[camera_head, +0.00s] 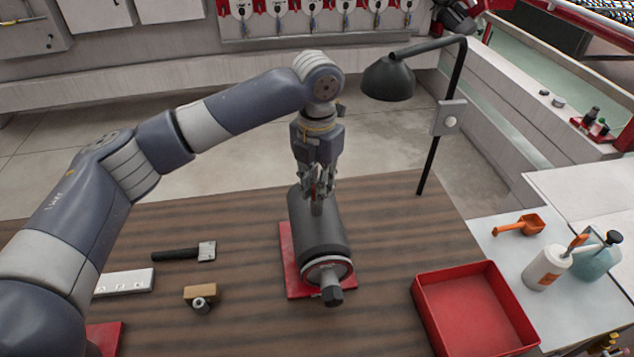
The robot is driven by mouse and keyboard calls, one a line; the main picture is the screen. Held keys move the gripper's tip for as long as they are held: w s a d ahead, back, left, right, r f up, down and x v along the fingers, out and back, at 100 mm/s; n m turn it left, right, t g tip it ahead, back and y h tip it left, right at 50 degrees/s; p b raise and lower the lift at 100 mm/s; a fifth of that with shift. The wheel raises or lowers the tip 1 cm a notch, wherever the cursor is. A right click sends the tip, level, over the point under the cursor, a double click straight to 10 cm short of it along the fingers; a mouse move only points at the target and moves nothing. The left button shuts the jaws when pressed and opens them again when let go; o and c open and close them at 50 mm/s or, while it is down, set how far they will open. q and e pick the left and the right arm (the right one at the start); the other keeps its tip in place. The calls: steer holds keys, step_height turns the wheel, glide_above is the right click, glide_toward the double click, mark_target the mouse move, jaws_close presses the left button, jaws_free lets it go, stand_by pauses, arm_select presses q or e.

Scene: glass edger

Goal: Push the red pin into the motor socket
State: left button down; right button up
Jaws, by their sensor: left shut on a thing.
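The motor (325,240) is a dark grey cylinder lying on a red plate (291,270), its shaft end toward me. My left gripper (318,193) points down over the far end of the motor. The fingers hide the socket, so I cannot tell how deep the pin sits. My right gripper is not in view.
A black lamp (388,79) stands behind right of the motor. A red tray (476,310) is at front right. A black-handled tool (185,252), a wooden block (200,292) and a white strip (124,282) lie left. Bottles (549,268) stand on the right side table.

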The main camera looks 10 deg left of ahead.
arm_select(q)
steer(key=c, duration=1.4)
jaws_free()
step_height(320, 180, up, 12)
steer(key=shift+f, duration=0.15)
